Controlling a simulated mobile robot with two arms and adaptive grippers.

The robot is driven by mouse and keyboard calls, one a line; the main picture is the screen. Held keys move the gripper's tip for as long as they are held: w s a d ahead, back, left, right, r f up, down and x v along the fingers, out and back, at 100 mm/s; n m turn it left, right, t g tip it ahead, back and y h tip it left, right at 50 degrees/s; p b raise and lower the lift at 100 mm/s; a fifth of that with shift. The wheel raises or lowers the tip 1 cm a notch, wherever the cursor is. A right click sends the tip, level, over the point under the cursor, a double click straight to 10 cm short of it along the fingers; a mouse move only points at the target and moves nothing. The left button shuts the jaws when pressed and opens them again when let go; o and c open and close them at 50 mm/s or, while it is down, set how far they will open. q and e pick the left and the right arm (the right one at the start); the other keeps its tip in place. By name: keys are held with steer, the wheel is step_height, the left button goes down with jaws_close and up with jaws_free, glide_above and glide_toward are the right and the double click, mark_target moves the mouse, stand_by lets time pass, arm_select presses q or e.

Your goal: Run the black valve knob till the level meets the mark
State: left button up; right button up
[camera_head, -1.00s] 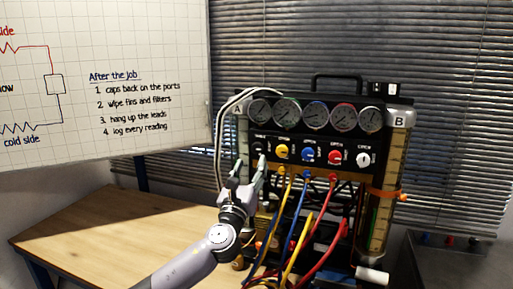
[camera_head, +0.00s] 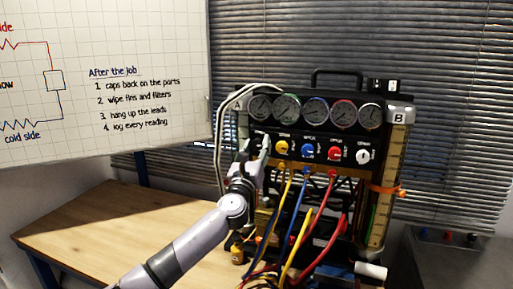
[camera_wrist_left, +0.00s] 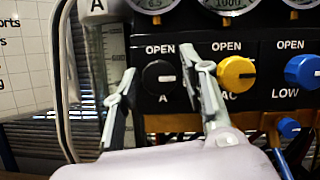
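The black valve knob (camera_wrist_left: 160,78) sits under "OPEN" and above "A" on the rig's panel. My left gripper (camera_wrist_left: 165,78) is open, one finger on each side of the knob, with a visible gap on both sides; the right finger lies between it and the yellow knob. In the head view my left gripper (camera_head: 257,146) covers most of the black knob. Sight tube A (camera_wrist_left: 113,50), with scale ticks, is partly behind the left finger; I cannot make out a level in it. Sight tube B (camera_head: 394,150) has an orange band (camera_head: 384,190) around it. My right gripper is not in view.
A yellow knob (camera_wrist_left: 236,74) and a blue knob (camera_wrist_left: 303,72) are close on the right. Several gauges (camera_head: 315,111) line the top. Coloured hoses (camera_head: 300,215) hang in front. The wooden table (camera_head: 110,225) is clear on the left.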

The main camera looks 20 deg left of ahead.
arm_select(q)
jaws_close()
steer(key=shift+n, duration=0.6)
steer(key=n+y, duration=0.1)
steer(key=n, duration=0.1)
steer(key=n+y, duration=0.1)
steer(key=n, duration=0.1)
steer(key=shift+d+g+y, duration=0.15)
steer(key=shift+g+y, duration=0.15)
steer(key=n+g+y, duration=0.1)
steer(key=n, duration=0.2)
steer(key=n+y, duration=0.1)
steer(key=n, duration=0.2)
steer(key=shift+r+g, duration=0.1)
steer(key=shift+g, duration=0.3)
steer(key=n+g+p, duration=0.1)
steer(key=n, duration=0.1)
steer(key=n+g+y, duration=0.1)
steer(key=n, duration=0.2)
steer(key=shift+r+p, duration=0.1)
steer(key=shift+p, duration=0.3)
steer(key=n+g+p, duration=0.1)
steer(key=n, duration=0.2)
steer(key=shift+r+p, duration=0.1)
steer(key=shift+p, duration=0.2)
steer(key=shift+n+g+p, duration=0.3)
steer(key=shift+n+p, duration=0.2)
steer(key=shift+n, duration=0.5)
steer(key=shift+h, duration=0.3)
